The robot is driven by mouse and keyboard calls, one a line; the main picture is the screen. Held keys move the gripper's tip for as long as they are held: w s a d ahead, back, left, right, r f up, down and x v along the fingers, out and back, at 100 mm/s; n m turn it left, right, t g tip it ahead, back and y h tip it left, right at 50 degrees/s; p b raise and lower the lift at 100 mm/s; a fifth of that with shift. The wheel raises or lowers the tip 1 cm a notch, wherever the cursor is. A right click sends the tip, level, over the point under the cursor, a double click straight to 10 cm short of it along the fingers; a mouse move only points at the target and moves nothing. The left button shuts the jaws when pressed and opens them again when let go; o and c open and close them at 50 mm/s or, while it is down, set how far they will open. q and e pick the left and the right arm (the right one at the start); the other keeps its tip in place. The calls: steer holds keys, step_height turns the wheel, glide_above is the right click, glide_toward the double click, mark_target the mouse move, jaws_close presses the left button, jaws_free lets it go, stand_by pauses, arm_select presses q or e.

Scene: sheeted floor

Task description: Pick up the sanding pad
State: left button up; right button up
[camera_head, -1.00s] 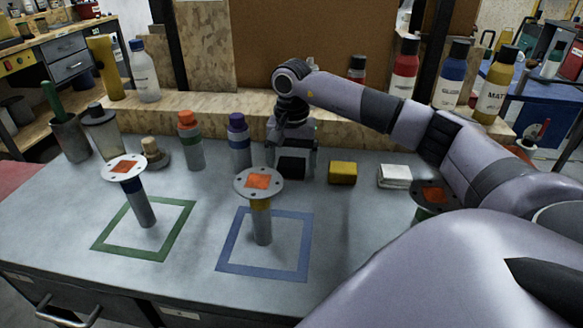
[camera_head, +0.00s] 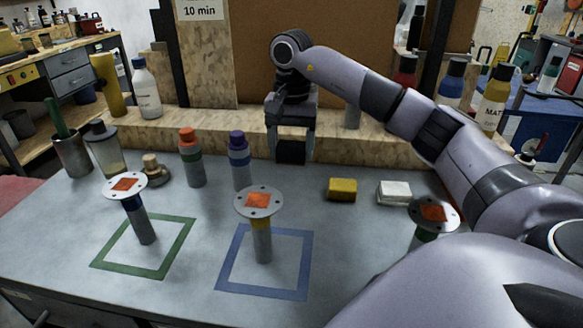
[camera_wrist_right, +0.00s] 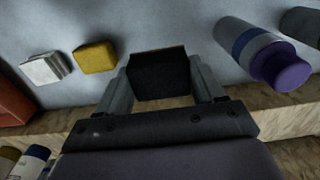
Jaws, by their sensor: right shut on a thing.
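The sanding pad, a black block (camera_head: 291,152), is between the fingers of my right gripper (camera_head: 291,138) at the back of the grey workbench (camera_head: 190,285). In the head view it appears raised off the bench, in front of the chipboard ledge. In the wrist view the dark pad (camera_wrist_right: 158,76) sits between both fingers (camera_wrist_right: 160,88), and its top shows a thin reddish edge. My right gripper is shut on it. My left gripper is not in view.
A yellow block (camera_head: 342,190) and a white block (camera_head: 394,193) lie right of the gripper. A purple-capped bottle (camera_head: 239,165) and an orange-capped bottle (camera_head: 192,162) stand left.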

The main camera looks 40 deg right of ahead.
mark_target(291, 145)
step_height(291, 145, up, 12)
steer(key=p, duration=0.3)
steer(key=shift+f+p, duration=0.25)
steer(key=shift+p, duration=0.05)
steer(key=o, duration=0.4)
steer(key=c, duration=0.3)
